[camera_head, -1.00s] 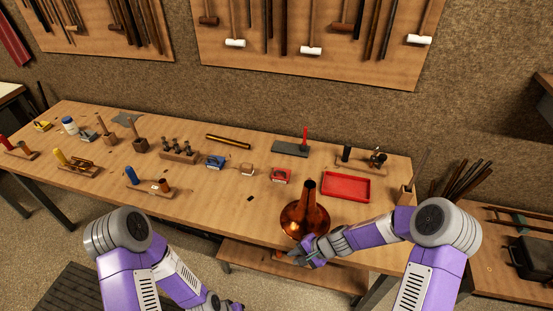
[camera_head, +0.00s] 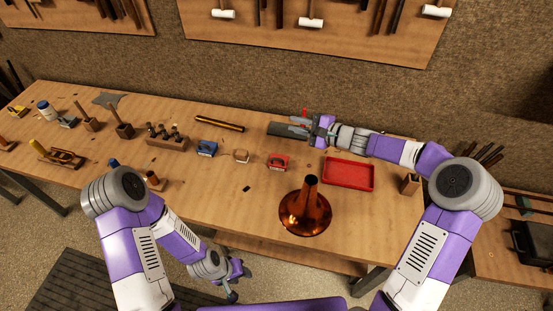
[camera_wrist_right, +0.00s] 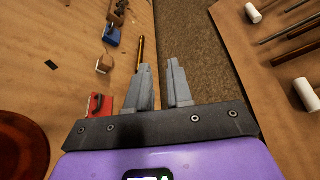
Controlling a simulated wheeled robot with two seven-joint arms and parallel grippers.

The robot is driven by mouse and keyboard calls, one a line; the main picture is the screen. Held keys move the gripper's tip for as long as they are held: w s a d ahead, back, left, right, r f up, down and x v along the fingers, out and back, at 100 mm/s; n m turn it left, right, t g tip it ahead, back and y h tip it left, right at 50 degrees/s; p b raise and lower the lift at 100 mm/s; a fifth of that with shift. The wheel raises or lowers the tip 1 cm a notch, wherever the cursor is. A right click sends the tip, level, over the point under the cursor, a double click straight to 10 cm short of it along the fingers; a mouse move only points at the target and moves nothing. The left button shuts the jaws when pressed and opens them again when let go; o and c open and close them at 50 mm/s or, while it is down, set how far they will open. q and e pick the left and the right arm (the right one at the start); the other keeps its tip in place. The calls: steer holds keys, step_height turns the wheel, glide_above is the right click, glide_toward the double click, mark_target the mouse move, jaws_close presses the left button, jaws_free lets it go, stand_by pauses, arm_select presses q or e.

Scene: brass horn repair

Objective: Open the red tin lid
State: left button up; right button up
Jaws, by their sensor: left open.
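The small red tin (camera_head: 277,162) sits on the workbench, between a small wooden block and the red tray. It also shows in the right wrist view (camera_wrist_right: 99,104), left of my gripper, with a dark fitting on it. Its lid looks closed, but it is small in view. My right gripper (camera_head: 293,124) is open and empty above the back of the bench, behind and right of the tin; its two fingers show apart in the right wrist view (camera_wrist_right: 162,68). My left gripper (camera_head: 238,283) is open, low in front of the bench, far from the tin.
A copper horn bell (camera_head: 306,212) stands at the bench front. The red tray (camera_head: 348,174) lies right of the tin. A blue tin (camera_head: 207,148) and wooden block (camera_head: 241,156) stand to its left. Bench between bell and tin is clear.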

step_height(320, 180, down, 6)
steer(key=w+b, duration=0.1)
steer(key=b, duration=1.4)
glide_toward(277, 159)
steer(key=shift+w+a+f, duration=0.85)
steer(key=shift+a, duration=0.1)
steer(key=x, duration=0.4)
steer(key=b+x, duration=0.1)
steer(key=x, duration=0.1)
steer(key=shift+w+a+r, duration=0.1)
steer(key=shift+a+r, duration=0.05)
steer(key=shift+r, duration=0.15)
arm_select(q)
step_height(277, 159, down, 18)
steer(key=w, duration=0.1)
steer(key=shift+r, duration=0.25)
arm_select(e)
steer(key=shift+w+a, duration=0.35)
steer(key=shift+a, duration=0.1)
arm_select(q)
steer(key=shift+w, duration=0.1)
arm_select(e)
jaws_close()
